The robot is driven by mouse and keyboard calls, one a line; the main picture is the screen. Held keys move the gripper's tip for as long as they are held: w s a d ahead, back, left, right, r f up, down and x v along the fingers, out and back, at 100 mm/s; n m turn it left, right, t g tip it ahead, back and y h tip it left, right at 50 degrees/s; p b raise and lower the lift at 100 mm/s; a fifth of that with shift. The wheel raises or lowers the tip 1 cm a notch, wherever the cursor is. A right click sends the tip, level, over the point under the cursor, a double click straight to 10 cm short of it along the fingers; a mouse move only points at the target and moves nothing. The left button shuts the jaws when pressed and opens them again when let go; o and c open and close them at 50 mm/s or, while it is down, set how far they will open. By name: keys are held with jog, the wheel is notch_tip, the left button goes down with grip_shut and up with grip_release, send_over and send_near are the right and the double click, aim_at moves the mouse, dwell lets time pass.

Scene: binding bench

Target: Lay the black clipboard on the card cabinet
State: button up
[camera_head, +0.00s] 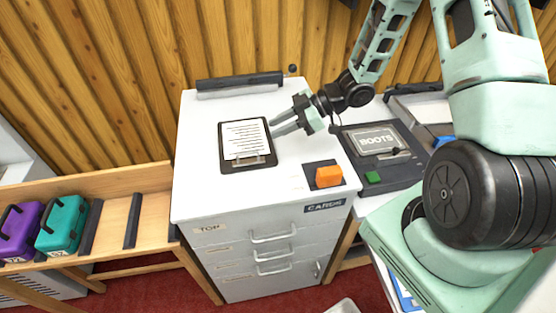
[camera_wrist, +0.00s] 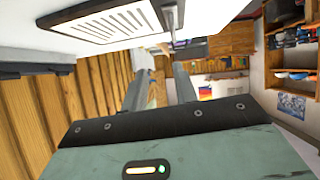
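The black clipboard (camera_head: 228,160) with a printed white sheet lies flat on the white top of the card cabinet (camera_head: 198,190), left of centre. Its clip faces the front of the cabinet. The clipboard also shows along the top of the wrist view (camera_wrist: 62,22). My gripper (camera_head: 273,128) is just right of the clipboard's right edge, low over the cabinet top. Its two fingers are apart with nothing between them, as the wrist view (camera_wrist: 163,68) also shows. I cannot tell whether a fingertip touches the clipboard's edge.
A dark bar (camera_head: 240,82) lies along the cabinet's back edge. An orange block (camera_head: 328,176) sits on a dark pad at the front right. A "BOOTS" device (camera_head: 376,140) stands to the right. Purple (camera_head: 20,232) and teal cases (camera_head: 62,226) stand on a wooden rack at left.

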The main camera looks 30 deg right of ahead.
jog(key=s+a+r+m+h, duration=0.3)
jog(key=a+r+m+h, duration=0.1)
jog(key=a+r+h, duration=0.5)
jog(key=s+a+r+m+g, duration=0.1)
jog(key=s+a+r+g, duration=0.1)
jog(key=s, duration=0.9)
jog(key=s+a+r+m+g+h, duration=0.1)
jog(key=s+a+r+g, duration=0.1)
jog(key=s, duration=0.9)
jog(key=shift+s+a+r+g, duration=0.4)
jog(key=shift+a+r, duration=0.1)
jog(key=shift+a, duration=0.7)
notch_tip(320, 180, down, 5)
jog(key=b, duration=0.5)
jog(key=shift+w, duration=0.15)
